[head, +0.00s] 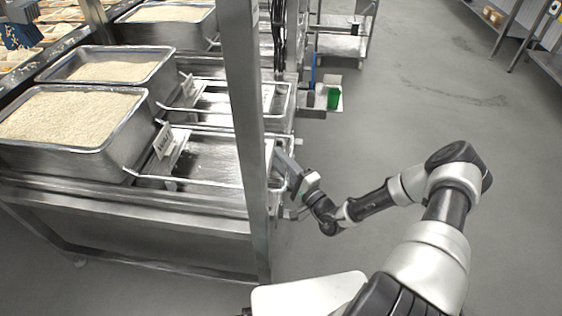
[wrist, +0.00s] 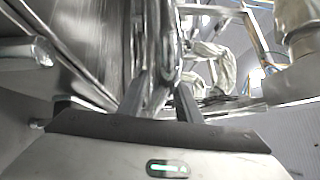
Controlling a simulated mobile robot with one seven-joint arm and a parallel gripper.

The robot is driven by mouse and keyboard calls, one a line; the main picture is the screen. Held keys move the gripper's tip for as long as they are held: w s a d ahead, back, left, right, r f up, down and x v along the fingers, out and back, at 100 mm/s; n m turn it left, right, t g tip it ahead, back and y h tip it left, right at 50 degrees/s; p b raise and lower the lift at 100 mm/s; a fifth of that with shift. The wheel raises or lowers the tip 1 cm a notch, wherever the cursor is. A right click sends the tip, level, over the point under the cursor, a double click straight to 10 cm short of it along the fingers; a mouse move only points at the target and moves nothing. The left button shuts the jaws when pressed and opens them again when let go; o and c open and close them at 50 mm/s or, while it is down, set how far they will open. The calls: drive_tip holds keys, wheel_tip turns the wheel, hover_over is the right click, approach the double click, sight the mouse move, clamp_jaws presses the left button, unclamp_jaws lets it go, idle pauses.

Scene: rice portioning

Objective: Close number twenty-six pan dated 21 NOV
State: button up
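Two steel pans of rice, a near one (head: 68,146) and one behind it (head: 105,53), stand open on the steel rack at the left in the head view. Card labels stand at their right, one by the near pan (head: 163,140) and one by the pan behind (head: 187,86); their print is too small to read. My gripper (head: 283,180) is at the rack's right edge, partly behind the upright post. In the wrist view its fingers (wrist: 160,98) are apart, with a shiny metal edge between or just beyond them. I cannot tell if they touch it.
A steel post (head: 243,120) stands in front of the rack. Wire-edged frames (head: 205,183) lie right of the pans. A third rice pan (head: 168,13) is farther back. A green box (head: 333,98) sits on a small shelf. Grey floor (head: 440,100) is clear at the right.

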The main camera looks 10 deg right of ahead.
drive_tip(key=shift+s+d+f, duration=0.1)
drive_tip(key=shift+f, duration=0.05)
drive_tip(key=v, duration=1.7)
drive_tip(key=shift+s+p, duration=0.15)
drive_tip(key=shift+p, duration=0.3)
